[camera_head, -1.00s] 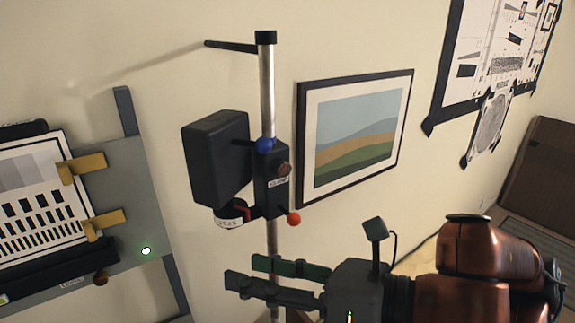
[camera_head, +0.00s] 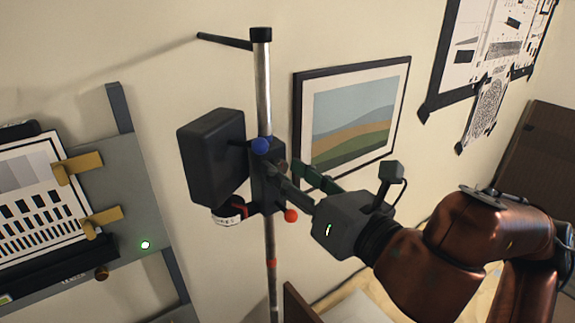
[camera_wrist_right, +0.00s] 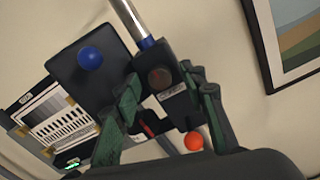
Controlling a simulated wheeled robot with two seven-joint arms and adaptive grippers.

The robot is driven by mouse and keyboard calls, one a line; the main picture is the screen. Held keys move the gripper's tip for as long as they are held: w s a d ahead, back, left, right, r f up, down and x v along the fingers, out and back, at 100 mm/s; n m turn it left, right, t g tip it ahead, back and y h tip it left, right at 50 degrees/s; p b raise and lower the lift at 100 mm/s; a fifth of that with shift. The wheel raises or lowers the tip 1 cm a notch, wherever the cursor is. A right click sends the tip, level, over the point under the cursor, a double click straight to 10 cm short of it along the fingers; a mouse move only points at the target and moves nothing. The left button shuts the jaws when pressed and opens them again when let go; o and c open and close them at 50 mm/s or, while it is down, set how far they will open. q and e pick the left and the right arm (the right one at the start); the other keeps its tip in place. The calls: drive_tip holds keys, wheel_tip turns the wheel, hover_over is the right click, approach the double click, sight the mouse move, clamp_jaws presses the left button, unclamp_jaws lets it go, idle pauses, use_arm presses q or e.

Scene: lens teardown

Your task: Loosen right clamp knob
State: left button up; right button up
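A black clamp block (camera_head: 266,196) sits on a vertical metal pole (camera_head: 263,85), with a small brown round knob (camera_head: 282,165) on its face. The knob also shows in the right wrist view (camera_wrist_right: 160,77), above a small white label. My right gripper (camera_head: 285,168) is open, its two green-and-dark fingers reaching to either side of the brown knob. In the right wrist view the knob lies between the fingertips (camera_wrist_right: 160,82), with visible space around it. The fingers partly cover the clamp in the head view. My left gripper is not in view.
A blue ball knob (camera_head: 261,145), a red ball knob (camera_head: 290,215) and a black box (camera_head: 211,158) sit close around the clamp. A framed picture (camera_head: 352,122) hangs behind. A grey stand with a test chart (camera_head: 38,195) is at left.

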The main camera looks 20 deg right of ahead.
drive_tip(key=shift+w, duration=0.1)
drive_tip(key=shift+c, duration=0.6)
clamp_jaws()
